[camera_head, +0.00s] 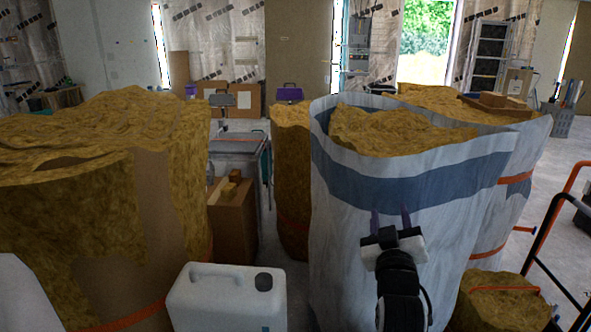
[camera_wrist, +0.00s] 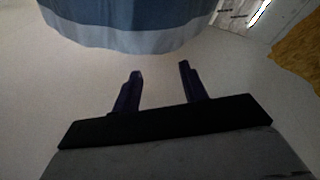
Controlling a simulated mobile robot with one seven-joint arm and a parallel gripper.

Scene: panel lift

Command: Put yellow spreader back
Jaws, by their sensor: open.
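I cannot pick out a yellow spreader for certain in either view. A small yellowish-tan piece (camera_head: 229,191) lies on a brown cardboard box (camera_head: 232,232) left of centre in the head view; it is too small to identify. My gripper (camera_head: 390,217) is in front of the large white bag (camera_head: 350,235) with a blue band, right of centre. In the wrist view my gripper (camera_wrist: 160,74) has its two dark fingers apart and nothing between them. The pale bag wall (camera_wrist: 85,75) fills much of that view.
Large insulation rolls (camera_head: 170,210) stand on the left. A white jerrycan (camera_head: 225,298) is at the front. Another white bag (camera_head: 525,185) and a short insulation roll (camera_head: 500,300) are on the right, near a black-and-orange rail (camera_head: 545,225). A sink unit (camera_head: 238,143) stands behind.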

